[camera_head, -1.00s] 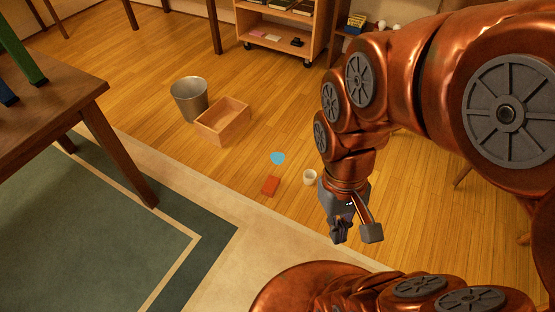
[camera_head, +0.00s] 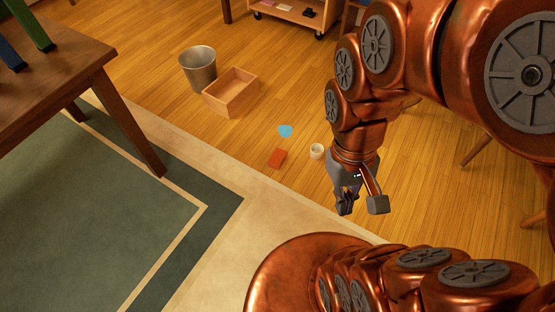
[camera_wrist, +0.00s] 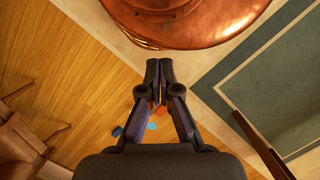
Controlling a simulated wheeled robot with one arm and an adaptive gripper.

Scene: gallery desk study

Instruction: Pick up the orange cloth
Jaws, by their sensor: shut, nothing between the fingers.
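A small orange-red piece (camera_head: 277,158), which I take as the orange cloth, lies flat on the wood floor near the edge of the rug. My gripper (camera_head: 345,207) hangs to its right and above the floor, apart from it. In the wrist view my gripper (camera_wrist: 160,68) has its two fingertips together with nothing held. A bit of orange shows between the finger linkages there, mostly hidden by them.
A wooden box (camera_head: 231,95) and metal bin (camera_head: 198,68) stand behind. A table (camera_head: 75,70) is at left, above the green-and-cream rug (camera_head: 100,210). Floor between is clear.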

